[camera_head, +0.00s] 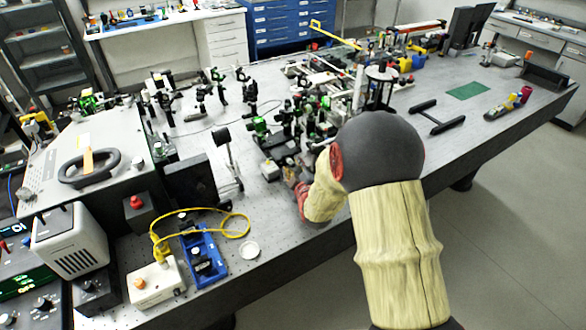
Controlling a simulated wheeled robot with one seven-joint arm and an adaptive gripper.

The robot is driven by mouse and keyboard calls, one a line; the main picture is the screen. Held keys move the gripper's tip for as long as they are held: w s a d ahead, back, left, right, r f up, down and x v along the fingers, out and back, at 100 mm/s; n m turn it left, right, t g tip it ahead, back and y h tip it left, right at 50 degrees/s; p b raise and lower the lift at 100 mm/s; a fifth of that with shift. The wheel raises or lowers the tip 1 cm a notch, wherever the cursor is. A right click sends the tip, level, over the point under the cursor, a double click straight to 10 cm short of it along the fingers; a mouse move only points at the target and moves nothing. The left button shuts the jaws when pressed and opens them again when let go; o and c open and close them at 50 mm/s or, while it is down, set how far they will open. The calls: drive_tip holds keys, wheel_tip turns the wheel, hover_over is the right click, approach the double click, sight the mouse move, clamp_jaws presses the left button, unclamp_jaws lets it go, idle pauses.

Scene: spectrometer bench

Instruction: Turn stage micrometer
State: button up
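My arm reaches in from the lower right over the optical bench (300,240). Its end bends down to the left toward a cluster of dark optical mounts and stages. My gripper (298,187) is small and partly hidden by my own wrist; dark and red parts of it show. It is close beside a small grey block (270,170) at the front of the cluster. I cannot tell whether it touches anything or whether its fingers are apart. The stage micrometer cannot be made out; it may be among these parts or behind my wrist.
A blue tray (204,258), a yellow cable (236,224) and a white box (155,283) lie front left. A black H-shaped frame (437,117) lies right, with bare bench around it.

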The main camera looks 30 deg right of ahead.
drive_tip(key=shift+w+d+f, duration=0.1)
drive_tip(key=shift+w, duration=0.3)
drive_tip(key=c, duration=0.8)
clamp_jaws()
